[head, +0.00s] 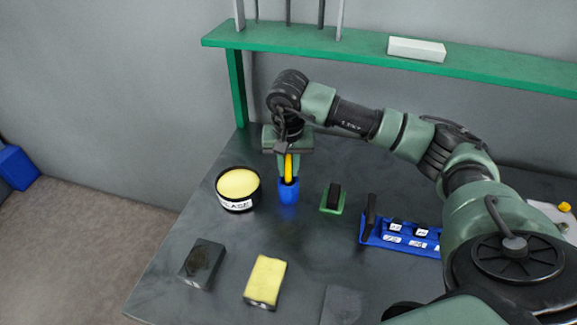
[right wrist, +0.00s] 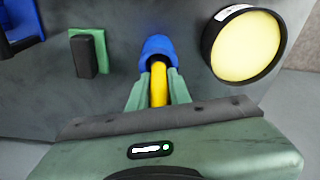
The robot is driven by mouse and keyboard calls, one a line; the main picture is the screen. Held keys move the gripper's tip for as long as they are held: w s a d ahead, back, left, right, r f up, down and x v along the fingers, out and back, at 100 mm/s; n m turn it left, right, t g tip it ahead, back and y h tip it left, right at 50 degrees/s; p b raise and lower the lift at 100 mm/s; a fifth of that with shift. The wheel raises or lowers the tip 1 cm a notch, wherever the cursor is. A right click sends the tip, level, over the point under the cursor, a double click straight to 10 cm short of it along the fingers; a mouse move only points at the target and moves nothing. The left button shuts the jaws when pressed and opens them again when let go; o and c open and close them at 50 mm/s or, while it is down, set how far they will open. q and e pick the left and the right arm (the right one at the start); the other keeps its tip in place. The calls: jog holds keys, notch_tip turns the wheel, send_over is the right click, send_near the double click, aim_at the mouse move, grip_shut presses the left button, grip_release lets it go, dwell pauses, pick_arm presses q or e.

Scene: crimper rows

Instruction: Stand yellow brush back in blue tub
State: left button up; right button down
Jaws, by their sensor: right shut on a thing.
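The yellow brush (head: 289,166) is upright in my right gripper (head: 288,172), which is shut on its handle. Its lower end is inside the mouth of the blue tub (head: 288,191) on the dark table. In the right wrist view, the yellow handle (right wrist: 159,85) runs between the green fingers of the gripper (right wrist: 158,88) to the blue tub's opening (right wrist: 158,45). How deep the brush sits is hidden by the tub wall. My left gripper is not in view.
Left of the tub is a round black container with a yellow top (head: 238,188). A green block with a black grip (head: 332,198) and a blue rack (head: 410,238) stand to the right. A yellow sponge (head: 265,280) and a dark block (head: 202,263) lie in front. A green shelf (head: 300,40) is behind.

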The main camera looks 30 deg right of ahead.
jog(key=shift+f, duration=0.25)
jog(key=c, duration=1.2)
grip_release()
jog(key=shift+c, duration=0.2)
jog(key=shift+s+a+r+b, duration=0.15)
jog(key=shift+r+b, duration=0.15)
jog(key=shift+r, duration=1)
jog(key=shift+s+a+r+b, duration=0.1)
jog(key=shift+s+r+b, duration=0.15)
jog(key=shift+r, duration=1.05)
jog(key=shift+s+a+r+b, duration=0.1)
jog(key=shift+r+b, duration=0.25)
jog(key=shift+r, duration=0.95)
jog(key=shift+f, duration=0.1)
